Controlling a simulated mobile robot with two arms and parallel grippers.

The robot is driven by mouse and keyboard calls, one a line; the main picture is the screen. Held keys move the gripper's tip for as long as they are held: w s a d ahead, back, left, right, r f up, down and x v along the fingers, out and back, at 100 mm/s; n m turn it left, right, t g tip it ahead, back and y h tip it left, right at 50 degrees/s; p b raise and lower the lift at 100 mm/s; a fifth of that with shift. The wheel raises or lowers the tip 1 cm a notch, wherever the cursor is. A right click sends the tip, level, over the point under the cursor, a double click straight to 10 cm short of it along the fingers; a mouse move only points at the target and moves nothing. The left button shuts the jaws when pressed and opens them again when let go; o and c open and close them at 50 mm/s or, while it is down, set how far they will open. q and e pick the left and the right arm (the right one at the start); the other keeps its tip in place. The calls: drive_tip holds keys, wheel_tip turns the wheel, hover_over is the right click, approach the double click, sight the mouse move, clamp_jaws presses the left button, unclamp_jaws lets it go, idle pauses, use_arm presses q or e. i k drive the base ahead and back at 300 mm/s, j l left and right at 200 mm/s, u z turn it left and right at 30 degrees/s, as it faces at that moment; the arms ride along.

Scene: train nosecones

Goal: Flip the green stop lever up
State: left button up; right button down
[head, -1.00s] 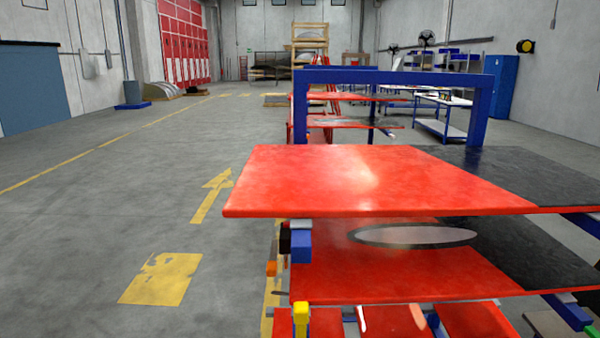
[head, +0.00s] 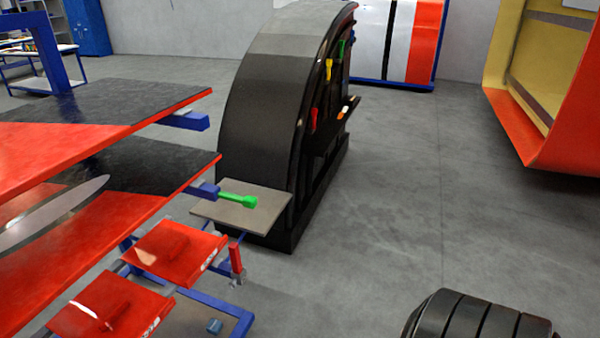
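The green stop lever (head: 238,200) is in the head view, left of the middle. It sticks out sideways, close to level, from a blue bracket (head: 204,191) at the right edge of the rack's second red and black panel (head: 120,168). Its thicker end points right, and a grey plate lies behind it in the picture. Neither of my grippers is in view, and nothing touches the lever.
The top red and black panel (head: 100,112) juts out above. A grey plate (head: 265,207) and a tall black curved stand (head: 255,100) with coloured tools are behind the lever. A dark ribbed object (head: 475,318) is at the bottom right. Open floor (head: 400,210) lies right of the rack.

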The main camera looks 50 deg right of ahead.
sight(248, 201)
drive_tip(key=z, duration=1.1)
